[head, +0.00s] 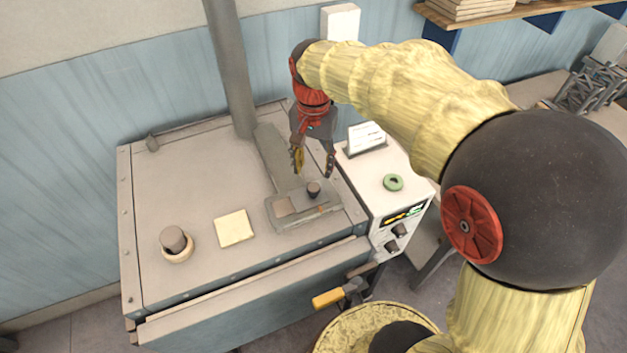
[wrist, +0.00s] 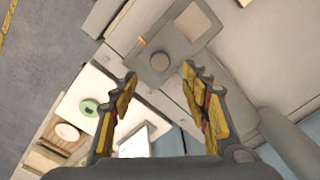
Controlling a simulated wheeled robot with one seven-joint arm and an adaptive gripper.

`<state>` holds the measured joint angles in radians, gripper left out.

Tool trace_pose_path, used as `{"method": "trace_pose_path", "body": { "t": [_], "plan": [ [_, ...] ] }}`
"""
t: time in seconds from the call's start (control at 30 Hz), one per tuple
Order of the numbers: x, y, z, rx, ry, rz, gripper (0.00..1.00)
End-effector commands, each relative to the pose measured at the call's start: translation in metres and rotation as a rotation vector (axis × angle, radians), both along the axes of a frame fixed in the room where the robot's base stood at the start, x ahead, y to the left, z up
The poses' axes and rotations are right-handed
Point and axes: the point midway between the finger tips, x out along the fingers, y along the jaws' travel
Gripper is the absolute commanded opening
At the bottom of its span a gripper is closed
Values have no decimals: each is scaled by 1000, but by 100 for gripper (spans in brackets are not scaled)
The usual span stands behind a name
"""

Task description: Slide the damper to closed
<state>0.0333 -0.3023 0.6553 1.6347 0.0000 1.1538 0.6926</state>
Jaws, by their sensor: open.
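The damper is a flat grey plate (head: 318,212) on the dryer's top near its right front corner. A short dark round knob (head: 314,188) stands on it, beside a pinkish-brown square (head: 285,206). The wrist view shows the plate (wrist: 178,44), the round knob (wrist: 159,61) and the square (wrist: 193,20), with a small orange mark near the knob. My gripper (head: 314,166) is open and empty, pointing down above and just behind the knob. In the wrist view, the knob lies just beyond and between my fingertips (wrist: 160,76). I see no contact with it.
The dryer top (head: 190,210) also carries a capped round vent (head: 175,243), a cream square (head: 234,228) and a tall grey pipe (head: 230,70). A control box (head: 375,165) with a green ring (head: 393,182) stands close on the right. A yellow handle (head: 328,298) sticks out in front.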

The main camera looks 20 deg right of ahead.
Motion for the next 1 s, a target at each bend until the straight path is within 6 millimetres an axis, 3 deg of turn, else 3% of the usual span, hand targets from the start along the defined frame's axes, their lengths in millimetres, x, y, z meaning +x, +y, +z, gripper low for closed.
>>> {"method": "trace_pose_path", "body": {
  "t": [0.17,0.6,1.0],
  "plan": [
    [-1,0,-9,1,4,-32,47],
    [-1,0,-68,0,1,-29,47],
    [-1,0,-77,0,0,-28,47]
  ]
}}
